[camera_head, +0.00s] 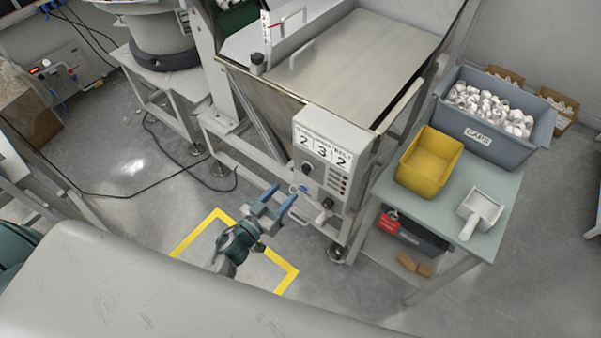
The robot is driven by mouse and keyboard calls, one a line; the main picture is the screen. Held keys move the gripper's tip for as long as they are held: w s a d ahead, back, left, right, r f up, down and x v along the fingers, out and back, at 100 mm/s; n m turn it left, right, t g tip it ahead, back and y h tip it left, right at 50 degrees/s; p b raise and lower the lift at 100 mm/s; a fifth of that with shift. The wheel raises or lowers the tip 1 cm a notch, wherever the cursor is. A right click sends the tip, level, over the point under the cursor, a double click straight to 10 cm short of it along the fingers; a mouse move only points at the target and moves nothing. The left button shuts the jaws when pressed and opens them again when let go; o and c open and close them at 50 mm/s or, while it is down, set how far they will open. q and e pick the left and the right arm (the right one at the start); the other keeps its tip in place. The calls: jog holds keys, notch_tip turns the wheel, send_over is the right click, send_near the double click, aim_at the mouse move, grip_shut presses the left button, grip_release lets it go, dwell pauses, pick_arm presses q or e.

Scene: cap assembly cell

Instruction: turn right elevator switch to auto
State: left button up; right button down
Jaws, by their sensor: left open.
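A grey control box (325,165) is mounted on the front of the metal hopper. It carries a panel with the digits 2 3 2, a row of small buttons or lights, and dark round knobs. One dark knob (306,168) is on the left of its face and another (328,203) is low on the box. The labels and knob settings are too small to read. My left gripper (285,195) has blue fingers spread apart and empty. In the picture it is just left of and below the box; whether it touches the box I cannot tell. My right gripper is not in view.
The steel hopper (345,55) stands behind the box. A side table (455,185) at right bears a yellow bin (429,160), a white scoop (480,212) and a grey crate of caps (490,140). Yellow floor tape (198,232) surrounds my arm. A cable lies on the floor at left.

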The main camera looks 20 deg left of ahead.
aim_at(303, 171)
pick_arm(q)
jog(key=p+x, duration=0.1)
jog(key=x, duration=0.6)
jog(key=shift+w+d, duration=0.1)
jog(key=shift+w, duration=0.3)
jog(key=shift+w+d+f, duration=0.1)
jog(key=shift+w+d, duration=0.15)
jog(key=shift+w, duration=0.35)
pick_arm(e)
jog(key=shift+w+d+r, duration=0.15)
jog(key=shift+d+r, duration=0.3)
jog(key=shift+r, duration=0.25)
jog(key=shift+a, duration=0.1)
pick_arm(q)
jog(key=shift+c, duration=0.7)
jog(key=c, duration=0.9)
jog(key=shift+o, duration=0.2)
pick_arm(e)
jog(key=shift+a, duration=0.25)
